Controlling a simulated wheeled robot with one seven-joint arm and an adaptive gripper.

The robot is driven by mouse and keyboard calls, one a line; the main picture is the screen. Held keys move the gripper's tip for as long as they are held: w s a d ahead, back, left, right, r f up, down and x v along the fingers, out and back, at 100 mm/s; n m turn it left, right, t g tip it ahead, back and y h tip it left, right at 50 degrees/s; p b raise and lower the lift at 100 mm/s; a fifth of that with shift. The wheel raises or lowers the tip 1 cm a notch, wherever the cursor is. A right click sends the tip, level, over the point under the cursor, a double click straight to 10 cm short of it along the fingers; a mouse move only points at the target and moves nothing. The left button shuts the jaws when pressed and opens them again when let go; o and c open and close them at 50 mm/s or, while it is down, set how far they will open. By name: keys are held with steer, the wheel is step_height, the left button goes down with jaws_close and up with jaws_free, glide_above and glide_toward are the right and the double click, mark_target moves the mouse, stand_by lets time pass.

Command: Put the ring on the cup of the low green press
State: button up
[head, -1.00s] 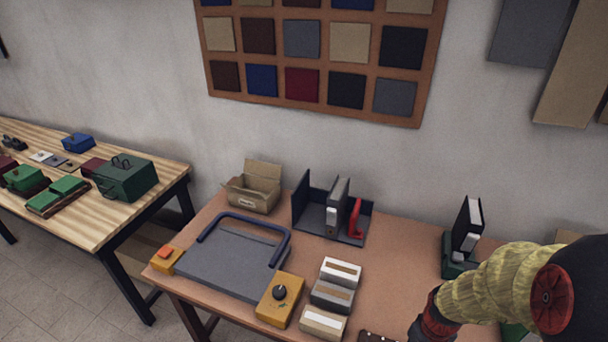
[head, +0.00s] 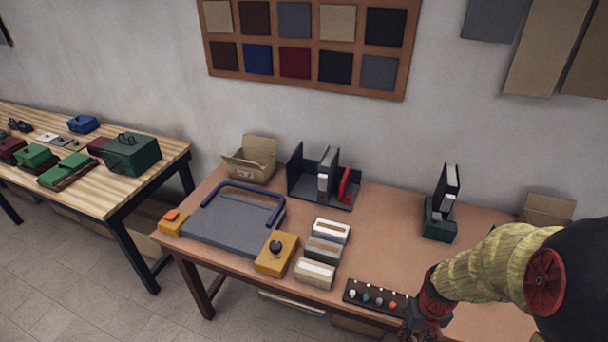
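No ring is clearly visible. Several low green blocks lie on the left wooden table: one green piece (head: 66,169) on a brown base, and a smaller green one (head: 36,156) left of it. A taller dark green box (head: 132,153) with loop handles stands beside them. I cannot tell which is the low green press, and no cup shows clearly. My gripper (head: 424,328) is at the bottom edge of the head view, over the front of the right table, far from these green things. Its fingers are too small and cut off to read.
The brown table (head: 400,233) carries a grey plate with a blue bar (head: 235,222), yellow boxes (head: 276,254), a dark strip with small coloured pieces (head: 376,297), stacked blocks (head: 324,250), a file holder (head: 322,189) and a green stand (head: 438,222). A floor gap separates the tables.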

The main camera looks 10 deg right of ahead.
steer(key=w+a+f+m+b, duration=0.1)
steer(key=w+a+b, duration=0.2)
steer(key=w, duration=1.3)
steer(key=shift+n, duration=0.9)
steer(key=w+a+f, duration=0.1)
steer(key=a+f, duration=0.1)
steer(key=a, duration=0.1)
steer(key=w+a+f+b, duration=0.1)
steer(key=w+a+f, duration=0.1)
steer(key=a, duration=0.1)
steer(key=w+a+f+b, duration=0.1)
steer(key=a+f, duration=0.1)
steer(key=a, duration=0.1)
steer(key=shift+w+a+f, duration=0.1)
steer(key=shift+w+a, duration=0.2)
steer(key=shift+a, duration=0.3)
